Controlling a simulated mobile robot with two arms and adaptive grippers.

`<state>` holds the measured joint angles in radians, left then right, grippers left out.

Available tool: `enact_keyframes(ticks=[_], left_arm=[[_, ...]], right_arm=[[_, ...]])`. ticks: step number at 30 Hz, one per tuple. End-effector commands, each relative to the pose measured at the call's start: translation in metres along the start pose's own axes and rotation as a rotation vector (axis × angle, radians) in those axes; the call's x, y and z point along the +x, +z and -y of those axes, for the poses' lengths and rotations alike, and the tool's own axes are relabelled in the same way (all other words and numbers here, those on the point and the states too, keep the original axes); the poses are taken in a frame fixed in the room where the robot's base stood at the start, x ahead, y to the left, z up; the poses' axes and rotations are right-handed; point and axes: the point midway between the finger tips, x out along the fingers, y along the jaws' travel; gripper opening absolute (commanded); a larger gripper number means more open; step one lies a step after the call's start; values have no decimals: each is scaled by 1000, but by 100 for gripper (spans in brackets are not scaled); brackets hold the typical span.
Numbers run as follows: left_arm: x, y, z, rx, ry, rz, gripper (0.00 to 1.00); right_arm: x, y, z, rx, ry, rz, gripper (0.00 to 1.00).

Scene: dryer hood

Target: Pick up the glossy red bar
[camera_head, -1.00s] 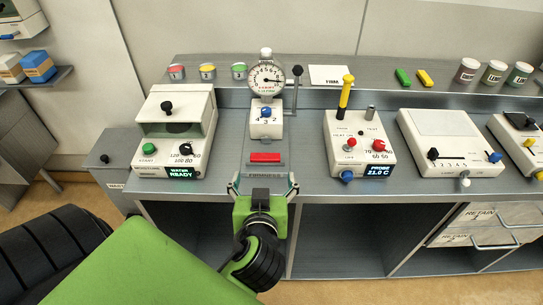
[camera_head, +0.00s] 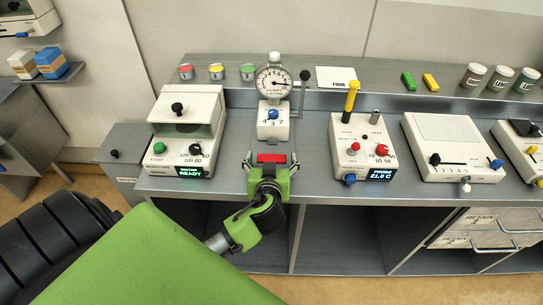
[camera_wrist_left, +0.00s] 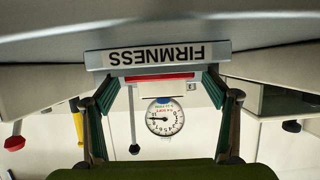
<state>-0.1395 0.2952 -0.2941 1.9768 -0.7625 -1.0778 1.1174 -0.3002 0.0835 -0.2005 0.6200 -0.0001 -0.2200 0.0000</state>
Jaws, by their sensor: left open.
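The glossy red bar (camera_head: 271,158) lies flat on the grey tray in front of the dial gauge, at the bench's front edge. It also shows in the left wrist view as a thin red strip (camera_wrist_left: 159,77), just past the "FIRMNESS" label. My left gripper (camera_head: 271,163) is open at the bench edge, with one finger at each end of the bar, left and right. In the left wrist view its fingertips (camera_wrist_left: 158,84) stand apart on both sides of the bar. I cannot tell whether they touch it. My right gripper is not in view.
The dial gauge (camera_head: 273,82) stands behind the bar, with a white box with a blue knob (camera_head: 273,121) below it. A white device reading "READY" (camera_head: 186,132) is to the left and a probe device (camera_head: 360,147) to the right.

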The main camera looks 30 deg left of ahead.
Motion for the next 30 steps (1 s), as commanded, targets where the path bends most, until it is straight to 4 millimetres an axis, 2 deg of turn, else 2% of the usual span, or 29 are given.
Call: enact_keyframes(ticks=[8,13,16,17,24,30], left_arm=[[4,1,0,0,0,1,79],[3,1,0,0,0,1,38],[3,0,0,0,0,0,38],[3,0,0,0,0,0,34],[3,0,0,-1,0,0,34],[-2,-12,0,-5,1,-2,34]], right_arm=[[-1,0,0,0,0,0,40],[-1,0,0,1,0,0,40],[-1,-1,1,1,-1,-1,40],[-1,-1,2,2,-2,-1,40],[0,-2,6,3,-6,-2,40],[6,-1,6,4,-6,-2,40]])
